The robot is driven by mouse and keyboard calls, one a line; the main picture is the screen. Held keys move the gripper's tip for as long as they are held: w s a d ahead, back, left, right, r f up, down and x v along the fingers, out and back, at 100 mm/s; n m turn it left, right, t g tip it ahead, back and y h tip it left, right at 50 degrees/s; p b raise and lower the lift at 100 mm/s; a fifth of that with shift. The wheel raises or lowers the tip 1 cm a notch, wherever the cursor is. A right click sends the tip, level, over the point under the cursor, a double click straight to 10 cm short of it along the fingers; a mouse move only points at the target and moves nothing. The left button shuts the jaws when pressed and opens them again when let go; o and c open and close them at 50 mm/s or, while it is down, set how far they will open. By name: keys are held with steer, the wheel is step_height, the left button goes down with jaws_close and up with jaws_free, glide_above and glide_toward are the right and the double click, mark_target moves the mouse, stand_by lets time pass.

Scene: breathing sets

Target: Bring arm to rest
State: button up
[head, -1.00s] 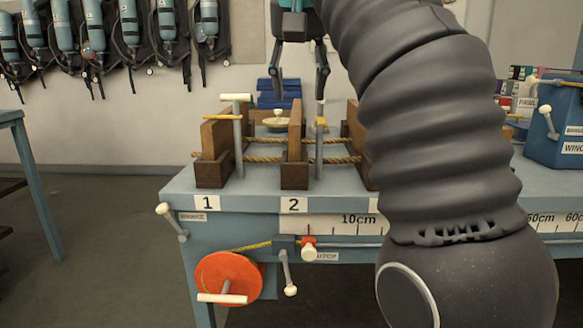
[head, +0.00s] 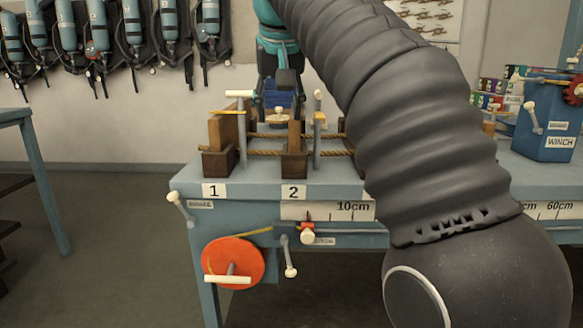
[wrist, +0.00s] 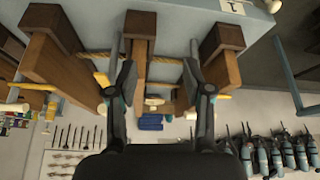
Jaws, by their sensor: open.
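My gripper (head: 278,108) is over the far side of the workbench (head: 330,180), behind the wooden posts in the head view. In the wrist view my gripper (wrist: 160,80) shows two dark fingers spread wide with nothing between them. Wooden blocks in dark brown feet (wrist: 145,25) stand below and between the fingers, with rope (wrist: 170,60) running across. A small cream-knobbed piece (head: 278,113) sits between the posts beneath the gripper. My thick ribbed dark arm covers the right middle of the head view and hides part of the bench.
An orange wheel (head: 233,262) and levers are on the bench front. A blue winch box (head: 548,125) stands at the right. Blue cylinder sets (head: 110,35) hang on the back wall. Another table (head: 25,120) is at far left; floor between is open.

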steer(key=s+d+f+n, duration=0.1)
steer(key=s+d+f, duration=0.15)
steer(key=f, duration=0.65)
steer(key=s+d+f, duration=0.2)
steer(key=d+f, duration=0.1)
steer(key=f, duration=0.5)
steer(key=s+d+f+m, duration=0.1)
steer(key=s+d+f, duration=0.5)
steer(key=s+f, duration=0.2)
steer(key=s+d+f+m, duration=0.1)
steer(key=s+d+f, duration=0.5)
steer(key=s+f, duration=0.3)
steer(key=shift+s+d+m, duration=0.2)
steer(key=shift+s+m, duration=0.2)
steer(key=shift+s, duration=1.1)
